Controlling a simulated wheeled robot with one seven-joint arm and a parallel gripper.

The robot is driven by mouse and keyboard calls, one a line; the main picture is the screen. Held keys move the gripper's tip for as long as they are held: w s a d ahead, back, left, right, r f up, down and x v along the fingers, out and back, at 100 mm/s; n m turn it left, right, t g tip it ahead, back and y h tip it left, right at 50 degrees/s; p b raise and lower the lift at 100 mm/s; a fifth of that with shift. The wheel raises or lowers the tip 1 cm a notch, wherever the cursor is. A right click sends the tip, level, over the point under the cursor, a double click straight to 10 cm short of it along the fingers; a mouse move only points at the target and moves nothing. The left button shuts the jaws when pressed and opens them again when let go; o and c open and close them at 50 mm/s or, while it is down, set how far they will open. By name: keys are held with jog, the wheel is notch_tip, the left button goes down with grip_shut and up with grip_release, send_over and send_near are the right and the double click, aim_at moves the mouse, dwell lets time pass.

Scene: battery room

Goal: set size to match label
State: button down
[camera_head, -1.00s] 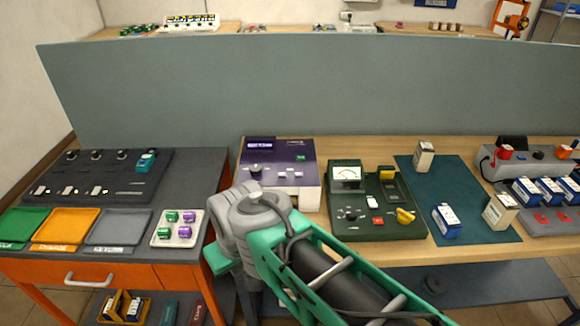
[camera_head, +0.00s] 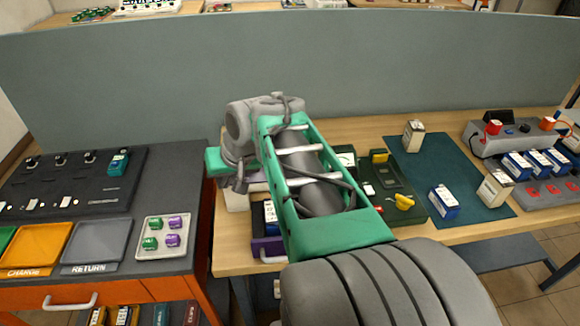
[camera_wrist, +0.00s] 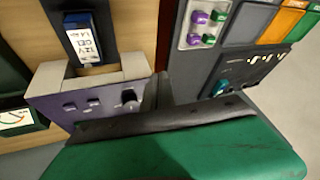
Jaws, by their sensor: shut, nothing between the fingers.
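The purple and white device is mostly hidden behind my arm in the head view. In the wrist view its purple panel (camera_wrist: 75,108) shows inverted, with several small buttons and a dark knob (camera_wrist: 129,98) just beyond my gripper's dark edge. A blue and white battery (camera_wrist: 83,42) with a printed label, too small to read surely, lies in the device's open drawer. The drawer's purple front (camera_head: 270,247) shows in the head view. My gripper (camera_head: 233,181) is shut and empty over the device's left side. Whether it touches the knob is hidden.
A green meter box (camera_head: 405,195) stands just right of my arm. Left, the dark bench holds a light tray of green and purple pieces (camera_head: 164,254). A grey partition (camera_head: 400,65) stands behind.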

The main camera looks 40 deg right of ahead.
jog(key=d+r+m+t, duration=0.1)
jog(key=d+r+m, duration=0.1)
jog(key=d, duration=0.8)
jog(key=d+r+m+t, duration=0.2)
jog(key=d+r+m, duration=0.1)
jog(key=d, duration=0.8)
jog(key=shift+s+h+b, duration=0.3)
jog(key=shift+s, duration=0.05)
jog(key=shift+f, duration=0.2)
notch_tip(320, 180, down, 8)
jog(key=b, duration=0.7)
jog(key=shift+f+b, duration=0.1)
jog(key=shift+b, duration=0.25)
jog(key=shift+f, duration=0.15)
jog(key=shift+f, duration=0.1)
jog(key=shift+f, duration=0.35)
